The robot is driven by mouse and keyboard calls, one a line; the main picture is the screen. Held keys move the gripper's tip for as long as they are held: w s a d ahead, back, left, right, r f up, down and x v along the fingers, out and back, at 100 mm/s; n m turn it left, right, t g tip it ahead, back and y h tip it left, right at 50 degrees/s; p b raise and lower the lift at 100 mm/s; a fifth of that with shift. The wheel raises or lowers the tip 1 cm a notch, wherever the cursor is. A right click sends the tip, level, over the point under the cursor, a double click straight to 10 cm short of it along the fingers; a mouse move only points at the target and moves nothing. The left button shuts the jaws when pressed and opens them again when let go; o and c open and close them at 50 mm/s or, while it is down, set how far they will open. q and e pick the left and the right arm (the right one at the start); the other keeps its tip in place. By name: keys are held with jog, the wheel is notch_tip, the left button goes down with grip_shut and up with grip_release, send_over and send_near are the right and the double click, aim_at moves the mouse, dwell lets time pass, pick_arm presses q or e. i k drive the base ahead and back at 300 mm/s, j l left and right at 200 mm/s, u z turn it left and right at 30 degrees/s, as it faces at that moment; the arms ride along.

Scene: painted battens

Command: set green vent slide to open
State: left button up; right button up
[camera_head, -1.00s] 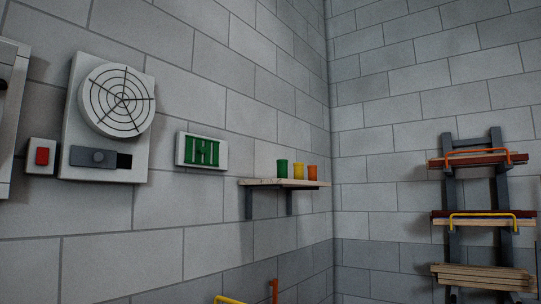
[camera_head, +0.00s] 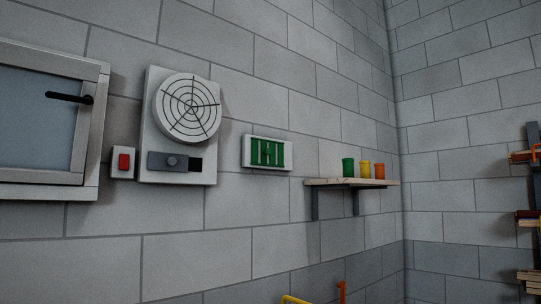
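The green vent slide (camera_head: 268,153) is a green slatted panel in a white frame (camera_head: 247,152) on the left wall. Its green part has a few upright bars with pale gaps between them; I cannot tell how far the slide is set. Neither of my grippers is in view.
Left of it a round fan grille (camera_head: 187,107) sits on a white plate with a grey sliding latch (camera_head: 171,162). A red switch (camera_head: 124,162) and a framed window (camera_head: 40,115) are further left. A shelf (camera_head: 350,183) with three cups juts out at right; a rack (camera_head: 531,215) stands at the far right.

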aim_at(265, 151)
jog(key=i+l, duration=0.6)
jog(key=i+l+u, duration=0.15)
jog(key=i+l, duration=1)
jog(key=l, duration=0.25)
jog(key=j+u, duration=0.05)
